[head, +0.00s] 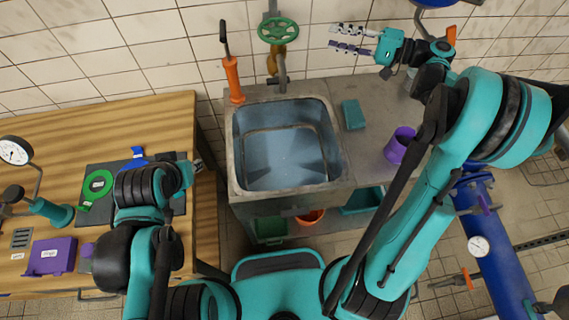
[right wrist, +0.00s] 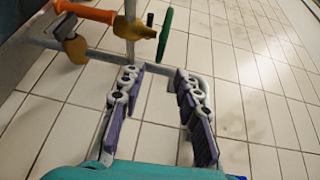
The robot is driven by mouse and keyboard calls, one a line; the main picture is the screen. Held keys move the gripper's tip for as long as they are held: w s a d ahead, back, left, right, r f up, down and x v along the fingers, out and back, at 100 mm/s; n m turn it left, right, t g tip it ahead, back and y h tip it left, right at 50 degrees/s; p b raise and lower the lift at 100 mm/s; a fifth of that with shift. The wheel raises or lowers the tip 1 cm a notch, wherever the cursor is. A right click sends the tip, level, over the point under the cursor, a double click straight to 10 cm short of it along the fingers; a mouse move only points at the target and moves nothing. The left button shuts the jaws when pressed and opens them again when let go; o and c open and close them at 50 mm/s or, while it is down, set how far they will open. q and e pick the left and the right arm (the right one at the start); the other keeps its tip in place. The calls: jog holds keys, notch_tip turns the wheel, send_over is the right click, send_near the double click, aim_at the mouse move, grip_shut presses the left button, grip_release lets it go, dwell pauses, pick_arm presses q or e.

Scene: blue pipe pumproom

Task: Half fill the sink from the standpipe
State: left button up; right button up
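The sink (head: 238,165) is a grey basin in the counter. Its inside looks bluish with a faint level line, which may be water; I cannot tell the depth. The standpipe (head: 282,72) rises behind it, with a green handwheel (head: 278,30) and a brass body (head: 290,58). My right gripper (head: 340,38) is open and empty, right of the handwheel and apart from it, fingers pointing left. In the right wrist view the handwheel (right wrist: 166,32) shows nearly edge-on beyond the open fingers (right wrist: 157,74). My left gripper (head: 197,164) is mostly hidden behind its arm, over the wooden table.
An orange lever device (head: 234,80) with a black handle stands at the sink's back left corner. A teal block (head: 353,114) and a purple cup (head: 400,145) are on the counter to the right. A wooden table (head: 70,120) holds tools and a gauge at left. A blue pipe (head: 490,245) stands at right.

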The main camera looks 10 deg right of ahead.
jog(key=shift+o, duration=0.5)
jog(key=n+g+h+p, duration=0.3)
jog(key=g+h+p, duration=0.6)
jog(key=p, duration=1.4)
send_near(297, 27)
jog(key=s+a+t+h, duration=0.1)
jog(key=a+t+h, duration=0.1)
jog(key=shift+s+x, duration=0.15)
jog(key=shift+x, duration=1.6)
jog(key=shift+s+x, duration=0.1)
jog(key=shift+x, duration=1.7)
grip_shut()
